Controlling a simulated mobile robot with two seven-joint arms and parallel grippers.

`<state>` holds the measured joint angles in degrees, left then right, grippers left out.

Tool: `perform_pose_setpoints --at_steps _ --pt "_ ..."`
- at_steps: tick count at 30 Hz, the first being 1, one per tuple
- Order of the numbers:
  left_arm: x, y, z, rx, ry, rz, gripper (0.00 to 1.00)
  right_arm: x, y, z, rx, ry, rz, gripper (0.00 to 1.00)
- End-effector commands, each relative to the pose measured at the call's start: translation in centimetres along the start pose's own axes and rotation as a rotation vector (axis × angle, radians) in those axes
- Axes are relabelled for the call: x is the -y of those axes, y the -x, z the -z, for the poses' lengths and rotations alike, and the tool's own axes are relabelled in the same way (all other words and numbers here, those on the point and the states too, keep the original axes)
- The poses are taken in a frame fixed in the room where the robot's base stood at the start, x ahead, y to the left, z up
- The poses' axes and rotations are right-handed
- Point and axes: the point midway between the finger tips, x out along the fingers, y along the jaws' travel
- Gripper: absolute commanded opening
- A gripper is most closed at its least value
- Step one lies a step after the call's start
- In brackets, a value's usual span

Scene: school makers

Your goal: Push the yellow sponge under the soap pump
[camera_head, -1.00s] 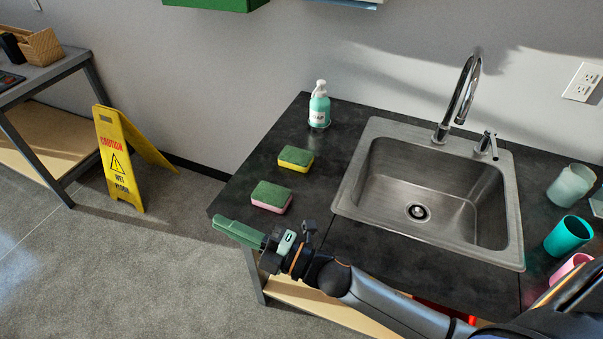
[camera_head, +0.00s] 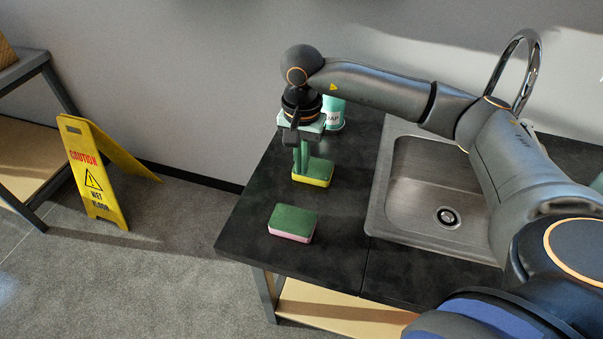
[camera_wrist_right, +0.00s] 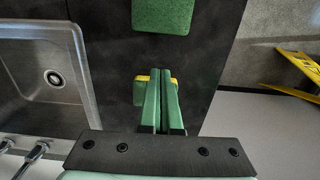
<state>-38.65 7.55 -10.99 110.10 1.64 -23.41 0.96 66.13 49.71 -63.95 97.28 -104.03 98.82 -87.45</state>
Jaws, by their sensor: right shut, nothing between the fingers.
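The yellow sponge (camera_head: 318,175), green on top, lies on the dark counter (camera_head: 257,215) left of the sink. My right gripper (camera_head: 301,170) points down at it, shut and empty, with its green fingertips over or against the sponge; I cannot tell if they touch. In the right wrist view the shut fingers (camera_wrist_right: 160,80) cover much of the sponge (camera_wrist_right: 140,90). The soap pump (camera_head: 333,112), a teal bottle with a white label, stands behind the sponge at the counter's back, partly hidden by my right wrist and arm. My left gripper is not in view.
A pink sponge with a green top (camera_head: 292,223) lies nearer the counter's front; it also shows in the right wrist view (camera_wrist_right: 162,14). The steel sink (camera_head: 400,190) is to the right. A yellow caution sign (camera_head: 95,175) stands on the floor at left.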

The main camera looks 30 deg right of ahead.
Motion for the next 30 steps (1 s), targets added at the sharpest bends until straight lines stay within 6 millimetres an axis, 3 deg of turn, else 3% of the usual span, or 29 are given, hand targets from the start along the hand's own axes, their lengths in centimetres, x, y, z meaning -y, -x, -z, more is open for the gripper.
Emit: perform_pose_setpoints --at_steps 5,16,21,30 --pt "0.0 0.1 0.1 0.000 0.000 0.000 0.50 -0.2 -2.0 0.2 -0.006 0.002 -0.009 0.00" --pt "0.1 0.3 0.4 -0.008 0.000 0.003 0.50 -0.2 -9.9 0.1 -0.003 0.001 -0.009 0.00" --pt "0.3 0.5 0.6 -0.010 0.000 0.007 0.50 -0.1 -9.7 2.7 -0.006 -0.003 -0.004 0.00" --pt "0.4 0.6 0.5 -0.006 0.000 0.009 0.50 -0.1 -9.7 4.2 -0.004 0.000 -0.003 0.00"
